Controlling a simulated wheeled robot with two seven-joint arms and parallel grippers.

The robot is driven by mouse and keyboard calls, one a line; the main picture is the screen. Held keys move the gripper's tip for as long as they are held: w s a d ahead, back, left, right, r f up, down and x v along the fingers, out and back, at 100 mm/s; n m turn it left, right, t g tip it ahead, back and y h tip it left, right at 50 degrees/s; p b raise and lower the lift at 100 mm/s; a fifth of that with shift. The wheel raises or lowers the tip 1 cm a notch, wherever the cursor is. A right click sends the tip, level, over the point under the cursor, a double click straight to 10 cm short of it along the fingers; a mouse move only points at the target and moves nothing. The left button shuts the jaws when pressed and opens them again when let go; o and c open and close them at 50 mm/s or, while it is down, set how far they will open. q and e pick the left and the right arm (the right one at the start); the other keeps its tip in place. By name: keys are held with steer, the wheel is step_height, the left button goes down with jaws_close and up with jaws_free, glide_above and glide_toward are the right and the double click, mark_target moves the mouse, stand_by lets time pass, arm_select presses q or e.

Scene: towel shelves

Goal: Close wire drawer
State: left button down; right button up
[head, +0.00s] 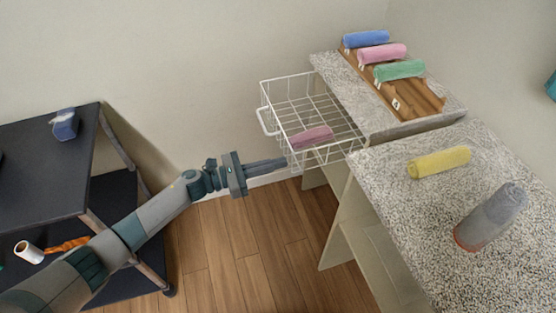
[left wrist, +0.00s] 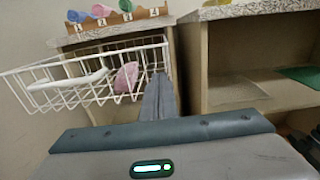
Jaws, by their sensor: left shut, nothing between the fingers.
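The white wire drawer (head: 301,104) stands pulled out from the cabinet, to the left of the speckled counter in the head view. A pink rolled towel (head: 312,137) lies inside it. The drawer's handle (head: 265,122) is on its left side. My left gripper (head: 284,162) is shut and empty, its fingertips at the drawer's near lower corner; I cannot tell whether they touch it. The left wrist view shows the drawer (left wrist: 60,84) with the pink towel (left wrist: 126,78) in it, and the shut fingers (left wrist: 158,95) beside its right end. My right gripper is not in view.
Blue, pink and green towels lie on a numbered wooden board (head: 425,94) on the speckled top. A yellow towel (head: 439,162) and a grey one (head: 491,216) lie on the nearer counter (head: 400,200). A dark cart (head: 45,170) stands left. Wooden floor (head: 235,240) is clear between.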

arm_select(q)
steer(key=shift+w+d, duration=0.1)
steer(key=shift+d, duration=0.25)
